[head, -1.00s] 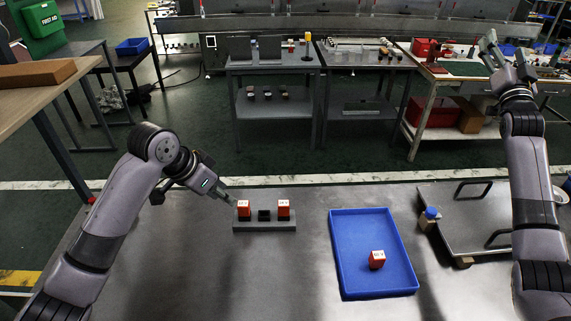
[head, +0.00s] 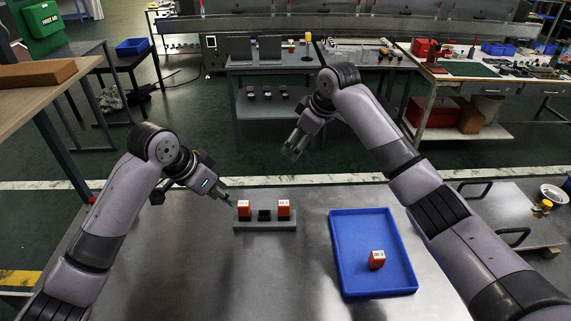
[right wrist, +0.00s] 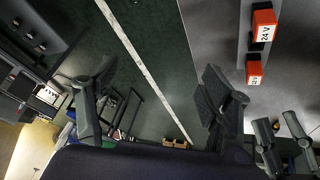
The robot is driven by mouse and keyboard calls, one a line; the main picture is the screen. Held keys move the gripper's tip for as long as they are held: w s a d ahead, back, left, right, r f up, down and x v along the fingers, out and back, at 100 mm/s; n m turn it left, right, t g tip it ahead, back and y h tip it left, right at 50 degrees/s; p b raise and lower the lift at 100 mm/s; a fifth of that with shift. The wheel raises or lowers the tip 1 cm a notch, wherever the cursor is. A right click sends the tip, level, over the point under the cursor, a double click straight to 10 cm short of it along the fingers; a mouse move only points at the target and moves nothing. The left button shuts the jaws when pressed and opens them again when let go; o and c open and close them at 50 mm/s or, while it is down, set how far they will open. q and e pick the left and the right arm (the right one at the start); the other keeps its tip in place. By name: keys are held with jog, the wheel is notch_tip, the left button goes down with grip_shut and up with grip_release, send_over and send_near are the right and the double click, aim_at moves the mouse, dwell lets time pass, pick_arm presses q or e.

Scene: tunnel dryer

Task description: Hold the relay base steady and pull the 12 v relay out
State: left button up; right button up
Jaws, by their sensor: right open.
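The grey relay base (head: 265,226) lies on the metal table in the head view. It has a red relay at each end, left (head: 244,208) and right (head: 283,208), and a black socket (head: 264,215) between them. In the right wrist view one relay (right wrist: 264,25) reads 24 V; the other's label (right wrist: 254,69) is unclear. My left gripper (head: 227,196) is just left of the base; in the right wrist view its fingers (right wrist: 281,132) are apart with nothing between them. My right gripper (head: 293,147) is open and empty, beyond and above the base.
A blue tray (head: 342,275) with one red relay (head: 377,259) in it stands right of the base. A plate with handles (head: 487,213) and a small bowl (head: 553,193) lie at the right. The table in front of the base is clear.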

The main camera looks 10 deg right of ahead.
aim_at(286, 215)
jog(key=s+a+n+g+h, duration=0.3)
jog(key=s+a+n+g, duration=0.25)
jog(key=s, duration=0.45)
jog(key=shift+n+t, duration=0.25)
jog(key=shift+t, duration=0.1)
notch_tip(286, 215, down, 17)
jog(key=shift+a+r, duration=0.1)
jog(key=shift+c, duration=0.4)
